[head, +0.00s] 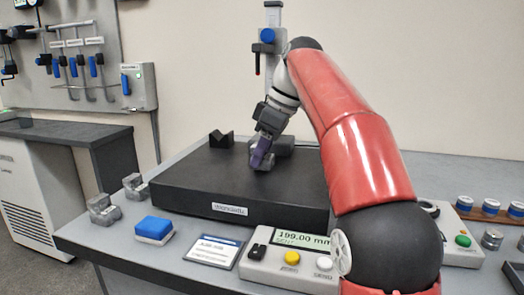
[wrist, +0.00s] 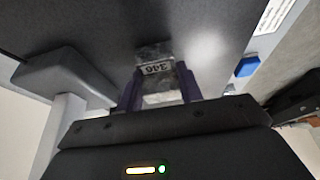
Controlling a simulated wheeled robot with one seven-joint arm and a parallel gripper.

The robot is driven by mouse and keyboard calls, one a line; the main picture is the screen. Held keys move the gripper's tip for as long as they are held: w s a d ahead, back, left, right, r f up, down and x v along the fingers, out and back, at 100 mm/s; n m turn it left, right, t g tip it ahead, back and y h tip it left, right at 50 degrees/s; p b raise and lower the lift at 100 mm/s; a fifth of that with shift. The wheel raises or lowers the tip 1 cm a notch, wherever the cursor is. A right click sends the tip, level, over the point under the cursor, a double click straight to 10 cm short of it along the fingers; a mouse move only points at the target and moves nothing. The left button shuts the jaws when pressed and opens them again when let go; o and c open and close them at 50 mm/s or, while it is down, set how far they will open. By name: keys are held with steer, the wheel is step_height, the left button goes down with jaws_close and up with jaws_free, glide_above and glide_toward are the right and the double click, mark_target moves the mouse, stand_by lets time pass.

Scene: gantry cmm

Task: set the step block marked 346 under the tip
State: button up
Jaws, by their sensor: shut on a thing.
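My gripper (head: 258,158), with purple fingers, is shut on a grey metal step block (head: 264,165) low over the black granite plate (head: 195,172). In the wrist view the block (wrist: 154,68) sits between the fingers, and its label reads 346, seen upside down. I cannot tell whether it rests on the plate or hangs just above it. The height gauge column (head: 274,20) stands behind my gripper with a blue-knobbed carriage (head: 267,36). A thin probe (head: 257,62) hangs from the carriage, well above the block in the picture.
A black V-block (head: 221,139) stands on the plate, left of my gripper. Two grey stepped blocks (head: 103,209) and a blue pad (head: 154,229) lie on the bench at left. A readout box (head: 290,256) showing 199.00 mm stands in front of the plate. The plate's left side is clear.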

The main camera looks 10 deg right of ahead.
mark_target(270, 156)
steer(key=shift+f, duration=0.4)
steer(key=o, duration=1.2)
steer(key=shift+c, duration=0.2)
steer(key=v, duration=0.4)
steer(key=shift+d+r, duration=0.1)
steer(key=shift+r, duration=0.15)
steer(key=s+d, duration=0.1)
steer(key=d, duration=0.2)
steer(key=s+d, duration=0.2)
steer(key=d, duration=0.2)
steer(key=s+d, duration=0.1)
steer(key=d, duration=0.3)
steer(key=shift+s+r+b, duration=0.25)
steer(key=shift+s+b, duration=0.1)
steer(key=shift+d, duration=0.15)
steer(key=shift+s, duration=0.15)
